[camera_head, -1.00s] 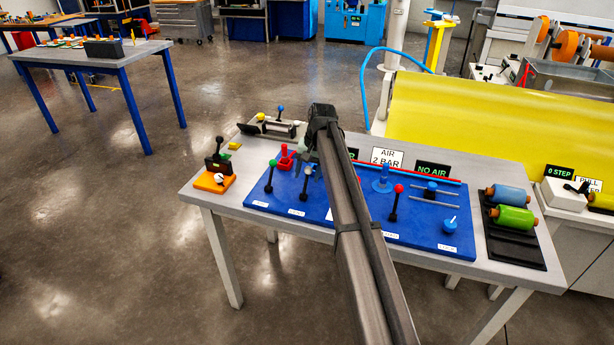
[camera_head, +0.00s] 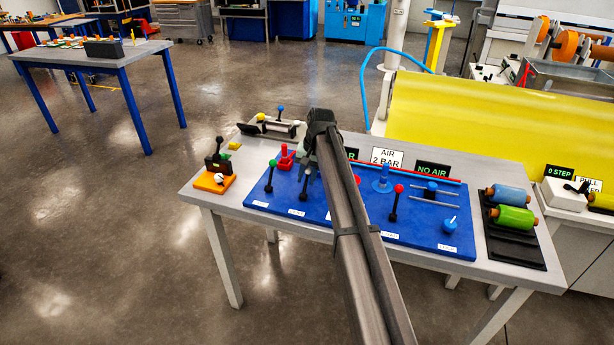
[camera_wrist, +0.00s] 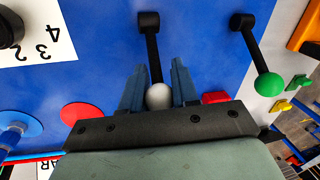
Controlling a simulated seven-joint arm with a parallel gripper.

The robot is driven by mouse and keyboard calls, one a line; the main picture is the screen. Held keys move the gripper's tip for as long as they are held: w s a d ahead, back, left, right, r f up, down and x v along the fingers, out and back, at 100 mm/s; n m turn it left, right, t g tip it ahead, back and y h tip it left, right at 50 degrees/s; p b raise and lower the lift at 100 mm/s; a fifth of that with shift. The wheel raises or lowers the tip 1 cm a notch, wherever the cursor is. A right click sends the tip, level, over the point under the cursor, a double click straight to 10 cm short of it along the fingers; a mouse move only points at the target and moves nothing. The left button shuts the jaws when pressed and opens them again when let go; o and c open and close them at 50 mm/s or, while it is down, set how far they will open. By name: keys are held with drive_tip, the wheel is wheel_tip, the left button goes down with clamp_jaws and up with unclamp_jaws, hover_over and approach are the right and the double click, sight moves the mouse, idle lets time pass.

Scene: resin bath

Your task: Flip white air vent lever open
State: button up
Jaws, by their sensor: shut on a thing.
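The white air vent lever has a white ball knob (camera_wrist: 158,96) on a black arm that runs to a black pivot on the blue panel (camera_wrist: 90,50). In the wrist view my gripper (camera_wrist: 158,66) has its two blue-grey fingers on either side of this lever, shut on it, with the knob between them near the palm. In the head view my gripper (camera_head: 309,160) is low over the left half of the panel and hides most of the white lever.
A green-knobbed lever (camera_wrist: 268,86) stands close beside the white one. A red part (camera_head: 286,157) and a red-knobbed lever (camera_head: 396,198) are also on the panel. An orange-based device (camera_head: 214,182) sits at the table's left end, and blue and green rolls (camera_head: 514,218) at its right.

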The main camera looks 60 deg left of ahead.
clamp_jaws()
drive_tip(key=shift+d, duration=0.1)
drive_tip(key=shift+s+d+r+t+y, duration=0.55)
drive_tip(key=shift+s+d+t+y, duration=0.15)
drive_tip(key=shift+t+y, duration=0.4)
drive_tip(key=s+d+t+y, duration=0.1)
drive_tip(key=t+y, duration=0.2)
drive_tip(key=shift+s+d+r+n, duration=0.3)
drive_tip(key=shift+s+d+n, duration=0.05)
drive_tip(key=shift+d+n, duration=0.05)
drive_tip(key=shift+s+d+t+y, duration=0.3)
drive_tip(key=shift+t+y, duration=0.15)
drive_tip(key=shift+y, duration=0.1)
drive_tip(key=shift+s+d+t+y, duration=0.2)
drive_tip(key=shift+s+t+y, duration=0.05)
drive_tip(key=shift+t+y, duration=0.25)
drive_tip(key=shift+s+d+f+n+t+y, duration=0.2)
drive_tip(key=shift+s+d+t+y, duration=0.1)
drive_tip(key=shift+t+y, duration=0.3)
drive_tip(key=shift+s+d+f+n+t+y, duration=0.1)
drive_tip(key=shift+s+d+n+t+y, duration=0.2)
drive_tip(key=shift+y, duration=0.35)
drive_tip(key=shift+t+y, duration=0.25)
drive_tip(key=shift+y, duration=0.05)
